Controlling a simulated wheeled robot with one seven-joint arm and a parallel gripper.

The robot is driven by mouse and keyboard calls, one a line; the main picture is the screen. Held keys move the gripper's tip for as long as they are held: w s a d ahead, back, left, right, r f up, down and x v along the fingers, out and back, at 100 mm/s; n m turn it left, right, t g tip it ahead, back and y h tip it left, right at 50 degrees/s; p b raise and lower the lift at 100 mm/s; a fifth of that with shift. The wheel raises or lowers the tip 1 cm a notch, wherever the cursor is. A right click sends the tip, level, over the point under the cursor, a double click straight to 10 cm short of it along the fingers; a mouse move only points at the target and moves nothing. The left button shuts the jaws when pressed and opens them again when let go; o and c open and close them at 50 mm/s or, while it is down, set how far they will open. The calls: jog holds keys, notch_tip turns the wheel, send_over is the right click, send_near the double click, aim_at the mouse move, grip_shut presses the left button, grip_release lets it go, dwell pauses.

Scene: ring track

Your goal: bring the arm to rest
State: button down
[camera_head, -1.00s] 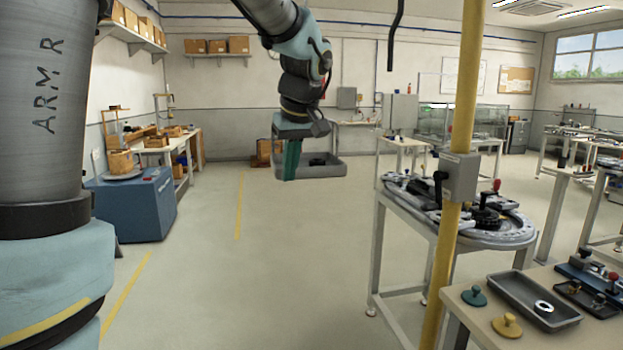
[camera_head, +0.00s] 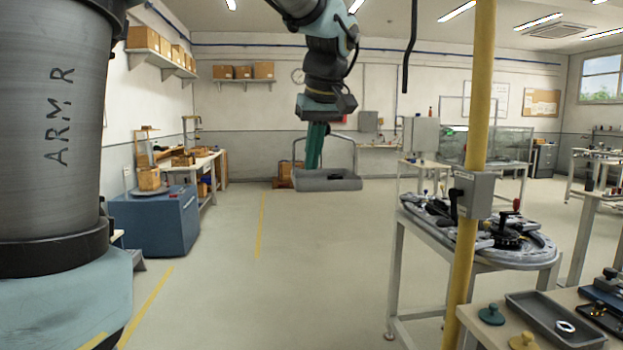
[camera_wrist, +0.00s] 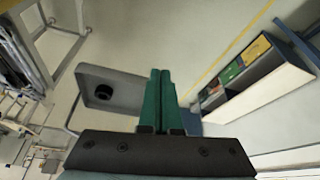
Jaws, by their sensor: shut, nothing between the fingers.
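My gripper (camera_head: 314,147) hangs from my raised arm in the upper middle of the head view, over open floor. Its green fingers point down. In the wrist view the two green fingers of my gripper (camera_wrist: 159,100) lie side by side, shut, with nothing between them. In the head view a grey tray with a raised handle (camera_head: 327,181) shows just behind and below the fingertips. In the wrist view the tray (camera_wrist: 128,98) lies left of the fingers, with a round black piece (camera_wrist: 103,92) in it. I cannot tell what supports the tray.
The ring track table (camera_head: 545,258) stands at right, behind a yellow post (camera_head: 470,170). A blue cabinet (camera_head: 160,222) is at left. A near bench holds a tray (camera_head: 550,318) and a green knobbed disc (camera_head: 491,315). The floor between is clear.

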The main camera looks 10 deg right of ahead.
jog(key=a+f+m+g, duration=0.2)
jog(key=a+f, duration=1)
jog(key=f, duration=0.2)
jog(key=s+a+f, duration=0.9)
jog(key=a+f, duration=0.2)
jog(key=f, duration=0.2)
jog(key=shift+f+m+g+h, duration=0.3)
jog(key=shift+f+g+h, duration=0.1)
